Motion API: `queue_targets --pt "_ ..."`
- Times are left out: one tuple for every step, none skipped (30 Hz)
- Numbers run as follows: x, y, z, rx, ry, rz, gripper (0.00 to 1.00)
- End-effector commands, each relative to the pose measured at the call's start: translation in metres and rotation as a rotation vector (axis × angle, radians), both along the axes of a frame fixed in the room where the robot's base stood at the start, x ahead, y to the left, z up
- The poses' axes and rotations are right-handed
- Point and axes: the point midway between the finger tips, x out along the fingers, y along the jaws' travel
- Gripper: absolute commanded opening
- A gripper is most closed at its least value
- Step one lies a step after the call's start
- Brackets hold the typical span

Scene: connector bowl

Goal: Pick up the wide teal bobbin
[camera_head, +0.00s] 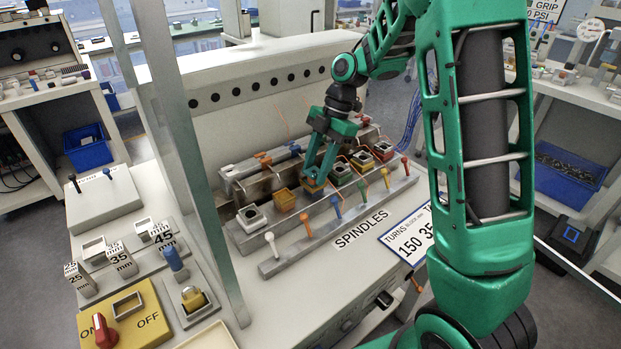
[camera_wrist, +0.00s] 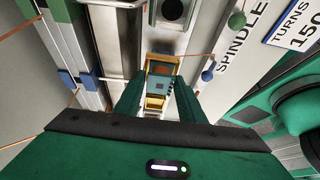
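My gripper (camera_head: 317,177) points down over the row of bobbins on the spindle rack. Its fingers stand apart in the wrist view (camera_wrist: 160,98), with a small block showing teal, orange and yellow (camera_wrist: 160,86) between them. This looks like the teal bobbin, at the middle of the row. The fingers partly hide it in the head view. Whether either finger touches it, I cannot tell. It appears to be still in the row.
Coloured ball-topped pegs, including a blue one (camera_head: 336,203), line the front. A grey post (camera_head: 185,130) stands at left.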

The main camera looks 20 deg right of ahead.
Motion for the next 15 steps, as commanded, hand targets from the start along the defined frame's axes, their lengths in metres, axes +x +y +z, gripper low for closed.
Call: queue_targets --pt "0.0 0.0 0.0001 0.0 0.0 0.0 0.36" --pt "0.0 -0.0001 0.0002 0.0 0.0 0.0 0.36" --pt "0.0 -0.0001 0.0002 0.0 0.0 0.0 0.29" --pt "-0.0001 -0.0001 0.0002 0.0 0.0 0.0 0.22" --pt "0.0 -0.0001 0.0002 0.0 0.0 0.0 0.14" --pt "-0.0001 -0.0001 0.0003 0.0 0.0 0.0 0.09" --pt "-0.0001 -0.0001 0.0003 0.0 0.0 0.0 0.09" --pt "0.0 -0.0001 0.0003 0.0 0.0 0.0 0.09" --pt "-0.0001 -0.0001 0.0003 0.0 0.0 0.0 0.09" --pt "0.0 -0.0002 0.0004 0.0 0.0 0.0 0.09" --pt "-0.0001 -0.0001 0.0004 0.0 0.0 0.0 0.09" --pt "0.0 -0.0002 0.0004 0.0 0.0 0.0 0.09" --pt "-0.0001 -0.0001 0.0004 0.0 0.0 0.0 0.09" --pt "-0.0001 -0.0002 0.0006 0.0 0.0 0.0 0.09" --pt "-0.0001 -0.0001 0.001 0.0 0.0 0.0 0.09"
